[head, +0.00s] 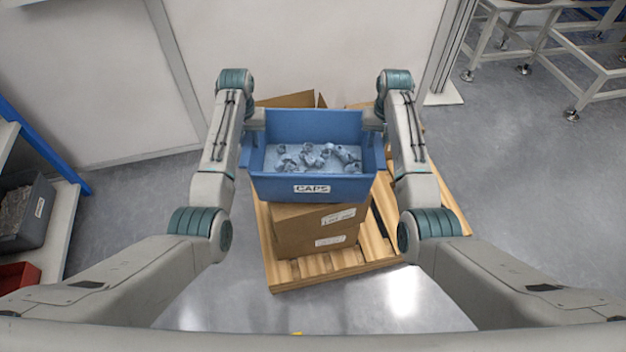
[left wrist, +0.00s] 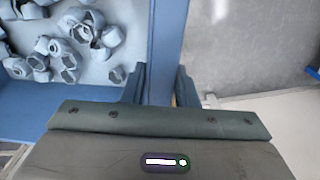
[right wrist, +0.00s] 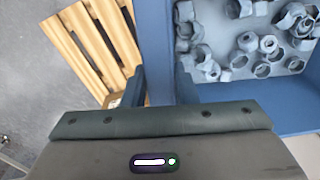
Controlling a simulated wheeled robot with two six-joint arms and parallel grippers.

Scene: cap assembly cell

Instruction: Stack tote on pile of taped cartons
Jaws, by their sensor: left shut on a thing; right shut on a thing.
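A blue tote (head: 312,187) labelled CAPS holds several grey-blue caps (head: 300,156). It shows level above a pile of taped cartons (head: 310,238) on a wooden pallet (head: 320,267). I cannot tell whether its base touches the cartons. My left gripper (head: 258,124) is shut on the tote's left wall, and the wall shows between its fingers in the left wrist view (left wrist: 160,85). My right gripper (head: 370,124) is shut on the right wall, also seen in the right wrist view (right wrist: 160,88). The tote hides most of the carton tops.
Open carton flaps (head: 287,99) show behind the tote. A shelf (head: 60,225) with a dark bin (head: 30,222) and a red bin (head: 18,278) stands at the left. A white wall is behind. Grey metal frames (head: 560,50) stand at the far right, with clear floor before them.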

